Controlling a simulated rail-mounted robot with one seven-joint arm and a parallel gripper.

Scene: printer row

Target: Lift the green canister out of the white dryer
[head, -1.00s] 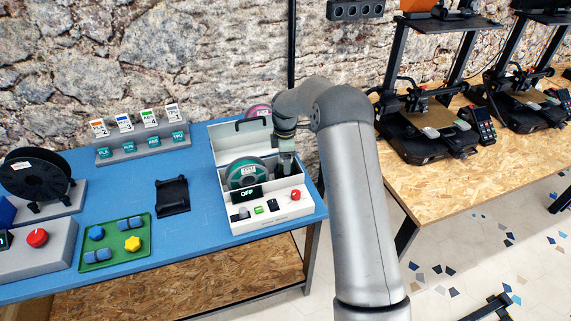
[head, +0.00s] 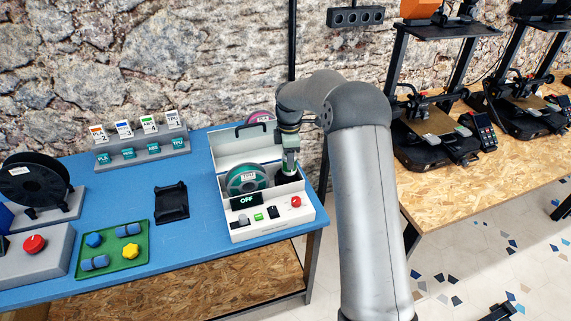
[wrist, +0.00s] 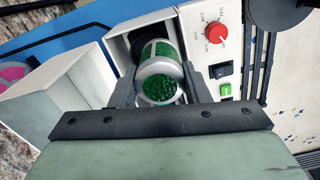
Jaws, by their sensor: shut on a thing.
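The white dryer (head: 262,232) stands at the right end of the blue table with its lid (head: 240,146) open. Its display reads OFF. My gripper (wrist: 157,75) is shut on the green canister (wrist: 158,88), with one dark finger on each side. The canister has a pale grey frame and a green granular end facing the wrist camera. In the head view my gripper is over the right compartment of the dryer and the canister's lower part is hard to make out. I cannot tell how far it is clear of the compartment.
A green spool (head: 247,180) sits in the dryer left of my gripper. A red knob (wrist: 215,33) is on the dryer's front panel. A green tray (head: 112,262), a black holder (head: 171,203) and a card rack (head: 140,155) stand to the left. A stone wall rises behind.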

